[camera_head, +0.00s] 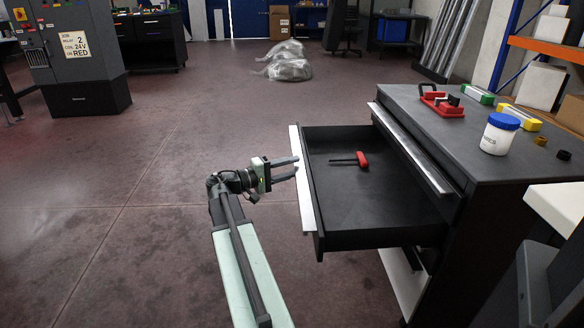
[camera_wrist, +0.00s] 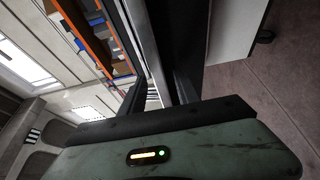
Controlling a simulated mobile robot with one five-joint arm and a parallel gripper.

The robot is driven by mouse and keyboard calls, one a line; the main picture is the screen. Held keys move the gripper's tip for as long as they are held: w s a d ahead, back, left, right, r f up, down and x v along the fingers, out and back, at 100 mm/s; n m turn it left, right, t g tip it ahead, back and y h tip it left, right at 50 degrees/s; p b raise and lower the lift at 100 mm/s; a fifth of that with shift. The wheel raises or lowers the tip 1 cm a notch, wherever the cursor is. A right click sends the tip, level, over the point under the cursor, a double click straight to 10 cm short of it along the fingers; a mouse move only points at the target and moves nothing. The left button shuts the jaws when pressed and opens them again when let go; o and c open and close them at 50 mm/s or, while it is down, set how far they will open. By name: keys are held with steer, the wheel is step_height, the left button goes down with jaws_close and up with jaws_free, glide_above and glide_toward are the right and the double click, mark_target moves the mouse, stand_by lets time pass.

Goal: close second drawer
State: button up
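A dark cabinet (camera_head: 455,130) stands at the right in the head view. Its open drawer (camera_head: 395,205) is pulled far out to the left, below a top drawer with a metal front strip (camera_head: 412,150). The open drawer has a pale front panel (camera_head: 303,185) and holds a red-handled tool (camera_head: 361,159). My gripper (camera_head: 297,167) is at the outer side of that panel, fingers pointing at it; whether they touch it I cannot tell. In the wrist view the two dark fingers (camera_wrist: 158,88) are apart, with nothing clearly held between them.
On the cabinet top are a white jar with a blue lid (camera_head: 499,134), a red tool holder (camera_head: 441,101) and small coloured boxes. A lower pale front (camera_head: 405,281) shows beneath the drawer. The floor (camera_head: 150,200) left of the drawer is clear.

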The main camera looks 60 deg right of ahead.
jaws_close()
stand_by(1.2)
